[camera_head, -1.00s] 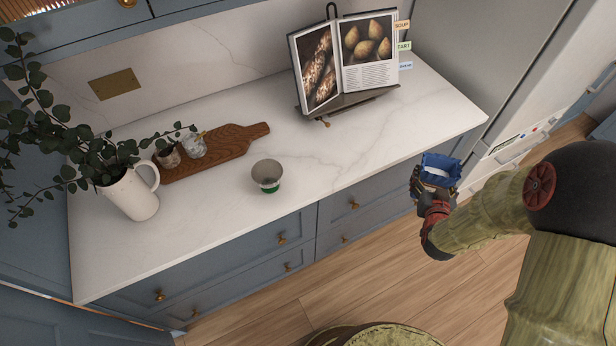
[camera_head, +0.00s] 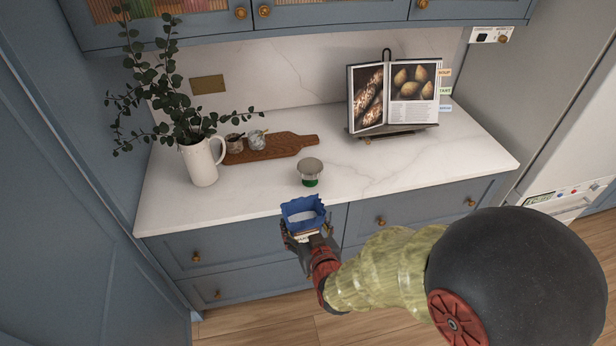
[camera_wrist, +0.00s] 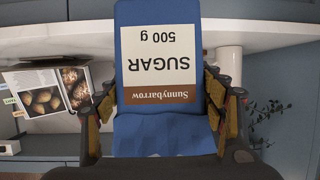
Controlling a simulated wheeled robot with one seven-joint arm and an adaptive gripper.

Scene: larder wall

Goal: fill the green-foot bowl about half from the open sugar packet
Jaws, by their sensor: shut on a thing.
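The green-foot bowl (camera_head: 310,169) stands upright on the white counter near its front edge; it is grey with a green base. Its inside is hard to make out in the head view. My gripper (camera_head: 308,237) is shut on the blue sugar packet (camera_head: 302,212), just in front of the counter edge and nearer the camera than the bowl. The packet's top is open and white shows inside. In the wrist view the packet (camera_wrist: 160,60) fills the middle, its "SUGAR 500 g" label upside down, between the fingers (camera_wrist: 162,115). The bowl is not visible there.
A wooden board (camera_head: 275,146) with two small jars (camera_head: 256,139) lies behind and left of the bowl. A white jug (camera_head: 201,162) with leafy branches stands at left. A cookbook on a stand (camera_head: 395,97) is at back right. The counter right of the bowl is clear.

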